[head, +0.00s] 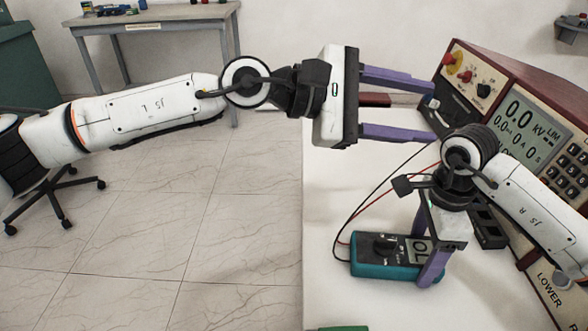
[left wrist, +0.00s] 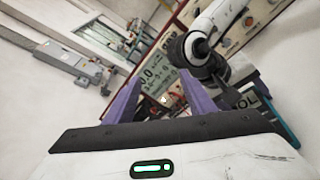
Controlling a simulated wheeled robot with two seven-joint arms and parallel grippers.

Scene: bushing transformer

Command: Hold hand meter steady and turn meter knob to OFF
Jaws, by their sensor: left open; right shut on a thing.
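The hand meter (head: 368,266) is a teal-edged box with a dark face, lying on the white table in the head view. Its dark round knob (head: 384,245) faces up, and a small display sits at its right end. My right gripper (head: 430,272) points down, shut on the meter's display end. In the left wrist view, a teal edge at the right (left wrist: 283,125) looks like the meter, partly hidden by my right gripper. My left gripper (head: 432,118) is open and empty, with purple fingers held level above the table, up and away from the knob.
A large console (head: 530,120) with a display, keypad and knobs stands along the right of the white table (head: 325,215). Red and black leads (head: 358,215) run from the meter toward the console. Table space left of the meter is clear.

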